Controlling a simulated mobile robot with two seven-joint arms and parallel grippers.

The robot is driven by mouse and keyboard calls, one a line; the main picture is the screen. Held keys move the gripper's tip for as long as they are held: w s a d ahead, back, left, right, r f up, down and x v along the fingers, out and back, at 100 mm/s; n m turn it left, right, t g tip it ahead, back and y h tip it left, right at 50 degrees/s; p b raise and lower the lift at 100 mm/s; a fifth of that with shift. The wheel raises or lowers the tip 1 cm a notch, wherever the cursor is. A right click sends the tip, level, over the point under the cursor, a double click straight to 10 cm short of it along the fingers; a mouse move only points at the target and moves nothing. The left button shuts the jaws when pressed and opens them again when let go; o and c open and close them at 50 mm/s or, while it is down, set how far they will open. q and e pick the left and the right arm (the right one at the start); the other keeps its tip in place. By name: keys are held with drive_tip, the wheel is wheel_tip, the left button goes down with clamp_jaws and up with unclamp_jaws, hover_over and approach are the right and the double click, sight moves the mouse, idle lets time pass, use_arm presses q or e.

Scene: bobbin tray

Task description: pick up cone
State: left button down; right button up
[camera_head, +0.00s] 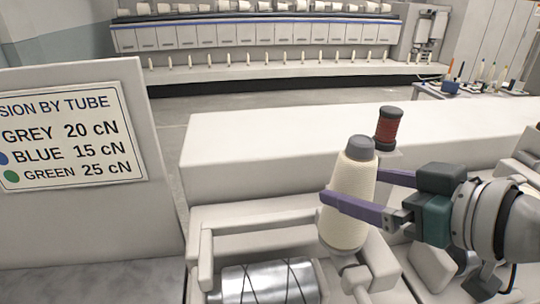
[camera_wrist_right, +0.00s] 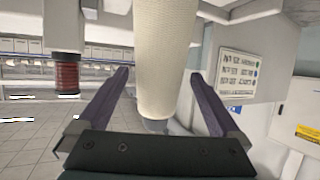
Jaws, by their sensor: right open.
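A cream yarn cone (camera_head: 350,200) with a grey top stands upright, slightly tilted, at the machine's holder right of centre. It also fills the upper middle of the right wrist view (camera_wrist_right: 165,65). My right gripper (camera_head: 350,192) is open, with its purple fingers on either side of the cone. In the wrist view the fingers (camera_wrist_right: 162,85) show gaps to the cone on both sides. My left gripper is not in view.
A dark red spool (camera_head: 388,126) with black ends stands behind the cone, left in the wrist view (camera_wrist_right: 67,73). A metal drum (camera_head: 268,284) lies below left. A sign (camera_head: 68,140) stands at the left. A long white housing (camera_head: 270,145) runs behind.

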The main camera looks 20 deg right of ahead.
sight(337, 179)
drive_tip(key=x, duration=0.5)
drive_tip(key=shift+w+d+r+p, duration=0.1)
drive_tip(key=shift+p, duration=0.25)
drive_tip(key=c, duration=1.3)
drive_tip(key=shift+c, duration=0.6)
drive_tip(key=shift+r, duration=0.1)
